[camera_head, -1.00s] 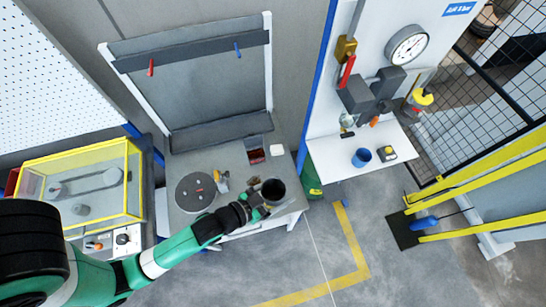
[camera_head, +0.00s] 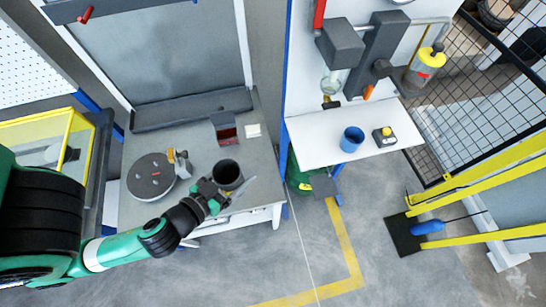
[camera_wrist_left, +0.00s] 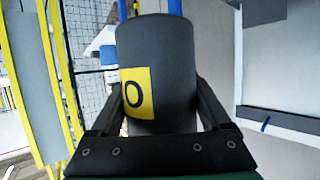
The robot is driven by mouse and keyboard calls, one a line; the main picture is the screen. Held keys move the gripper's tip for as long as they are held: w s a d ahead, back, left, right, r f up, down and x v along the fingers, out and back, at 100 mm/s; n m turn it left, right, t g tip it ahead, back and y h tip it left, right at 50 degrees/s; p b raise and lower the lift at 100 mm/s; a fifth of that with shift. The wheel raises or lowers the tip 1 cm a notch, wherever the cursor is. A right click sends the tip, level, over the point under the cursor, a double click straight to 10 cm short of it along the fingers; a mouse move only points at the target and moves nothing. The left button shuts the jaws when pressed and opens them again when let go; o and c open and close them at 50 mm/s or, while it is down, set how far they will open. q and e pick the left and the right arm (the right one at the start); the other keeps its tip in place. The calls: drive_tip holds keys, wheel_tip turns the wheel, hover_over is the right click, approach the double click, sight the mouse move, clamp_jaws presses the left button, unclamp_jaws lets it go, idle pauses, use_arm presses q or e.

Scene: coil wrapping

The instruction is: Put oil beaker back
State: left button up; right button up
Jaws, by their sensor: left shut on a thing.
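The oil beaker (camera_head: 227,173) is a dark grey, open-topped cylinder. My left gripper (camera_head: 222,187) is shut on it near the front right edge of the grey workbench. In the left wrist view the beaker (camera_wrist_left: 156,60) stands between the two fingers (camera_wrist_left: 158,115) and bears a yellow label with a black mark like an O. Whether its base touches the bench is hidden. My right gripper is not in view.
On the workbench (camera_head: 190,215) are a round dark plate (camera_head: 151,177), a small red-fronted box (camera_head: 224,127) and a pale square (camera_head: 253,130). A white shelf (camera_head: 310,140) to the right holds a blue cup (camera_head: 351,139) and a yellow-buttoned box (camera_head: 384,136).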

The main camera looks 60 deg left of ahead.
use_arm(q)
drive_tip(key=shift+m+h, duration=0.4)
drive_tip(key=f+b, duration=0.1)
drive_tip(key=f, duration=0.1)
drive_tip(key=s+f+b, duration=0.1)
drive_tip(key=f, duration=0.1)
drive_tip(key=d+f+b, duration=0.1)
drive_tip(key=f, duration=0.1)
drive_tip(key=shift+s+f, duration=0.15)
drive_tip(key=shift+s, duration=0.05)
drive_tip(key=shift+w, duration=0.1)
drive_tip(key=w+a+f, duration=0.2)
drive_tip(key=w+f, duration=0.1)
drive_tip(key=w+a+f, duration=0.3)
drive_tip(key=w, duration=0.1)
drive_tip(key=w+a+f, duration=0.3)
drive_tip(key=shift+w+a+f, duration=0.1)
drive_tip(key=shift+w, duration=0.3)
drive_tip(key=f+b, duration=0.1)
drive_tip(key=f, duration=0.1)
drive_tip(key=f+b, duration=0.1)
drive_tip(key=shift+w+a+f, duration=0.1)
drive_tip(key=shift+w+f, duration=0.1)
drive_tip(key=shift+f, duration=0.15)
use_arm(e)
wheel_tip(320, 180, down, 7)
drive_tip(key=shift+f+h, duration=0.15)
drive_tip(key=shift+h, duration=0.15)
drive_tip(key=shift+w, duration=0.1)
